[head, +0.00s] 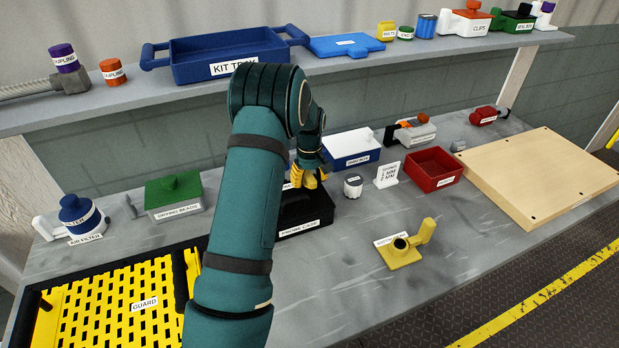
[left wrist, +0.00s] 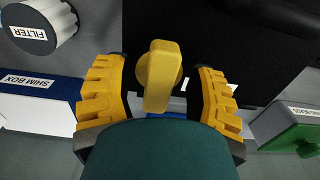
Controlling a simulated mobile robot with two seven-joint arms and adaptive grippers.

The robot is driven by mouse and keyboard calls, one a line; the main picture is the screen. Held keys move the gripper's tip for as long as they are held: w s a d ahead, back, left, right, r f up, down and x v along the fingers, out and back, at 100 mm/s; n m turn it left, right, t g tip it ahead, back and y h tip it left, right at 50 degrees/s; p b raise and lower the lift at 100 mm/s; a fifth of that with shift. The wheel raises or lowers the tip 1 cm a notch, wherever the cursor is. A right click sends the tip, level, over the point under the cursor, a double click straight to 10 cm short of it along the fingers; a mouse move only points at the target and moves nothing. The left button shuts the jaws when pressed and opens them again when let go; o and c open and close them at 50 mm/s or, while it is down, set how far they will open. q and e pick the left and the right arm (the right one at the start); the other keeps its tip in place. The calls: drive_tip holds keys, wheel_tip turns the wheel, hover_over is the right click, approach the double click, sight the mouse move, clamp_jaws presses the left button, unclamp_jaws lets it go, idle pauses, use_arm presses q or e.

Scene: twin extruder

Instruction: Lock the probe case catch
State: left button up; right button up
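The black probe case (head: 312,215) stands on the bench, partly hidden behind my left arm in the head view. It also fills the top of the left wrist view (left wrist: 225,40). A yellow catch lever (left wrist: 160,75) with a round hub sits at the case's edge in the left wrist view. My left gripper (head: 309,180) is right over the case. Its two yellow fingers are spread on either side of the lever, with a visible gap on each side. The catch is hard to make out in the head view. My right gripper is not in view.
The shim box (head: 350,148) and filter (head: 353,186) stand right of the case, the drying beads box (head: 174,196) to its left. A yellow part with a lever (head: 403,252) lies at front right. The yellow guard (head: 110,308) is front left. A shelf (head: 190,92) runs behind.

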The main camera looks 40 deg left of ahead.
sight(309, 177)
use_arm(q)
drive_tip(key=shift+r, duration=0.15)
wheel_tip(309, 177, up, 12)
idle(0.6)
drive_tip(key=shift+f, duration=0.2)
idle(0.4)
